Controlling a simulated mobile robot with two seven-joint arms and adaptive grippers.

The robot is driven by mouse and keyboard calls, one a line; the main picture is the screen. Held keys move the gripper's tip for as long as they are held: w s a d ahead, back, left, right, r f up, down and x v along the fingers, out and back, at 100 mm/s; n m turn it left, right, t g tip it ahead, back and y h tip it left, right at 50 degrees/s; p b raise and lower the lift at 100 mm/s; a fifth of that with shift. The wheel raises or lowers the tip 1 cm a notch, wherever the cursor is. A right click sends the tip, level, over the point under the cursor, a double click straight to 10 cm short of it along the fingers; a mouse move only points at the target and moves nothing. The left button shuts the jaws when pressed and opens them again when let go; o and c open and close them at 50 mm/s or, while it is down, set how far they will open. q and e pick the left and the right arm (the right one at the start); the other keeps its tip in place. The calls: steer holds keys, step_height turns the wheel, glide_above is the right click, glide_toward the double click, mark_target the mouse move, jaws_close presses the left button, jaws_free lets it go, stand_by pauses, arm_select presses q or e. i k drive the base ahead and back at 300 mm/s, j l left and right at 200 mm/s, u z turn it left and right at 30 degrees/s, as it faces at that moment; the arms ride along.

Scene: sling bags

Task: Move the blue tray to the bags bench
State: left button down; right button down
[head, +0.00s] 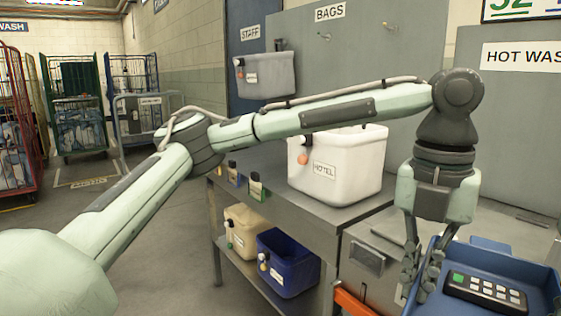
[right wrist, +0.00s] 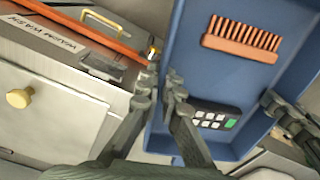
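The blue tray (head: 500,262) is at the lower right of the head view, partly cut off by the frame. It holds a dark keypad device (head: 485,290), and the right wrist view also shows an orange-brown brush (right wrist: 242,38) in it. My left gripper (head: 417,285) points down at the tray's left edge, its fingers close together astride the wall. My right gripper (right wrist: 159,90) has its fingers on either side of the opposite wall, seemingly closed on it; it is out of the head view. The bags bench (head: 285,202) is the grey bench below the BAGS sign, left of the tray.
Beige (head: 245,230) and blue (head: 295,268) bins sit on the lower shelf. A grey bin (head: 265,78) hangs behind. The bench's left part has some free top.

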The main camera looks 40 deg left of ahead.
mark_target(273, 160)
steer(key=i+j, duration=0.1)
steer(key=j, duration=0.4)
steer(key=i+j, duration=0.1)
steer(key=j, duration=0.4)
steer(key=i+j, duration=0.1)
steer(key=j, duration=0.4)
steer(key=i+j, duration=0.1)
steer(key=j, duration=0.4)
steer(key=i+j, duration=0.1)
steer(key=j, duration=0.4)
steer(key=i+j+u, duration=0.1)
steer(key=j, duration=0.4)
steer(key=i+j, duration=0.2)
steer(key=j, duration=0.2)
steer(key=i+j+z, duration=0.5)
steer(key=i+j, duration=0.2)
steer(key=j, duration=0.15)
